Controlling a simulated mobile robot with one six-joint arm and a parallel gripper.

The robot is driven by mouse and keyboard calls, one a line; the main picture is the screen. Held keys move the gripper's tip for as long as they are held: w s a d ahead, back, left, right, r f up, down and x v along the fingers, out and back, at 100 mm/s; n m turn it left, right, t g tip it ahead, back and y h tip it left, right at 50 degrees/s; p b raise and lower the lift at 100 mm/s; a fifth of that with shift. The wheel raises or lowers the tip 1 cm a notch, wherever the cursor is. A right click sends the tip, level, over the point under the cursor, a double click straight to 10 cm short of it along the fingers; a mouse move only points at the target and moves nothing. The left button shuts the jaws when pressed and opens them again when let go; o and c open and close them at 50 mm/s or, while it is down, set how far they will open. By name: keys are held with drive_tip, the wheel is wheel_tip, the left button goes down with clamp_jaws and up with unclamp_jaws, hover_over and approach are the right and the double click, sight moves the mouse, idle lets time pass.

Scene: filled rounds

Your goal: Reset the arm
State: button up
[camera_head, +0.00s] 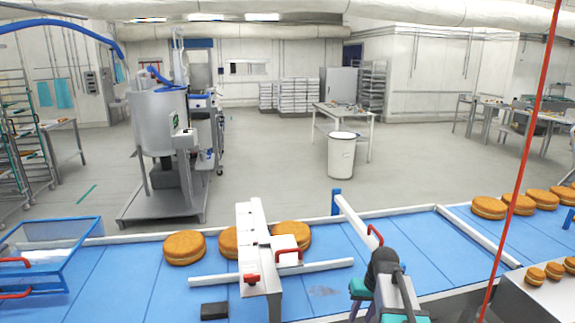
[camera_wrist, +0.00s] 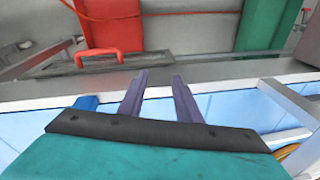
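My gripper (camera_wrist: 159,82) shows in the wrist view as two purple fingers standing apart, with nothing between them. Its body is teal with a black plate. In the head view my gripper (camera_head: 361,309) is at the lower right of centre, over the near side of the blue conveyor (camera_head: 335,240). Its fingertips are partly cut off by the frame's lower edge there. In the wrist view the fingers point toward a grey metal rail (camera_wrist: 225,78). I cannot tell how far they are from it.
Filled rounds (camera_head: 184,247) lie on the belt left of my arm, some beside a white guide frame (camera_head: 256,230). More rounds (camera_head: 489,208) lie at the right. A blue tray (camera_head: 78,262) is at the left. A red cord (camera_head: 524,150) hangs right of my arm.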

drive_tip(key=s+a+f+g+h, duration=0.1)
drive_tip(key=s+a+f, duration=0.2)
drive_tip(key=s+f, duration=0.45)
drive_tip(key=s+a+f, duration=0.4)
drive_tip(key=s+f, duration=0.2)
drive_tip(key=f, duration=0.2)
drive_tip(key=s+f+g+b, duration=0.3)
drive_tip(key=s+f+b, duration=0.3)
drive_tip(key=s+f, duration=0.6)
drive_tip(key=s+f+g+b, duration=0.3)
drive_tip(key=s+f+b, duration=0.4)
drive_tip(key=s+f, duration=0.6)
wheel_tip(320, 180, down, 6)
drive_tip(key=shift+s+d+f, duration=0.1)
drive_tip(key=shift+s+d, duration=0.1)
drive_tip(key=shift+d, duration=0.1)
